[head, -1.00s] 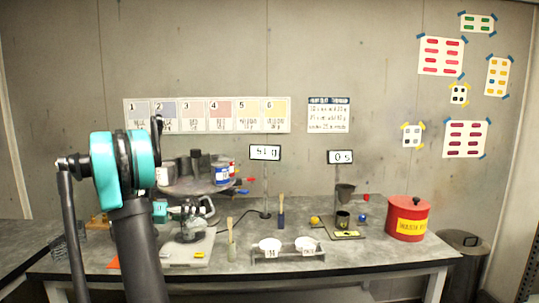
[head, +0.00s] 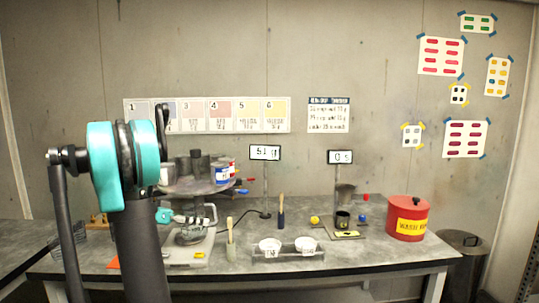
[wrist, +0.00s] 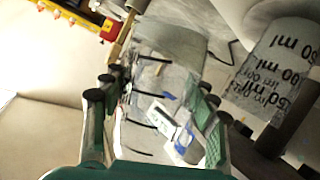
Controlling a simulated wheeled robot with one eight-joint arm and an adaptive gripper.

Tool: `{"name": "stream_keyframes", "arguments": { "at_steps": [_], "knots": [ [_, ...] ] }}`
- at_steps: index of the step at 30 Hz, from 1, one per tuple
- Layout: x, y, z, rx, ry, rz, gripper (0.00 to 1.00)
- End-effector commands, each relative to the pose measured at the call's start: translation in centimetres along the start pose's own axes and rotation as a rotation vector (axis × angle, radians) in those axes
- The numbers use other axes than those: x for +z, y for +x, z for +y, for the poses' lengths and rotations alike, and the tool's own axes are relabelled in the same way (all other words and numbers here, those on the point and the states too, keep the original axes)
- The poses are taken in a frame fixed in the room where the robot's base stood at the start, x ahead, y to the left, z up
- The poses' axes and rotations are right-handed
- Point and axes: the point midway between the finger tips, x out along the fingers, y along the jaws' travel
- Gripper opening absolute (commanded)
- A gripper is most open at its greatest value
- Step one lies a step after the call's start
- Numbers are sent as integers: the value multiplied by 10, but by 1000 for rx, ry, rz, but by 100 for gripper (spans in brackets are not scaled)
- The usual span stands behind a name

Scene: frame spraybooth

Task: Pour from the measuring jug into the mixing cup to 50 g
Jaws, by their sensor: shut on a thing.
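My gripper (head: 184,217) is at the left of the bench, over the scale. In the wrist view my gripper (wrist: 155,125) is shut on the measuring jug (wrist: 155,85), a clear vessel with black graduation lines. The jug looks tilted in that view. The mixing cup (wrist: 283,65), pale with black "50 ml" print, is beside the jug, to the right in the wrist view. In the head view the cup and jug are small and overlap my gripper, so I cannot separate them well. The scale display (head: 265,153) reads about 51 g. The liquid is not clear to see.
A round turntable with cans (head: 222,172) stands just behind my gripper.

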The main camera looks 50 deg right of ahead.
Motion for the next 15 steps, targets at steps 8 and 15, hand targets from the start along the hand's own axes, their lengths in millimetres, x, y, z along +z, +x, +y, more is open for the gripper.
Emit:
{"name": "stream_keyframes", "arguments": {
  "at_steps": [8,15],
  "knots": [
    [1,0,0,-7,17,-2,24],
    [-3,0,12,-21,52,-7,24]
  ]
}}
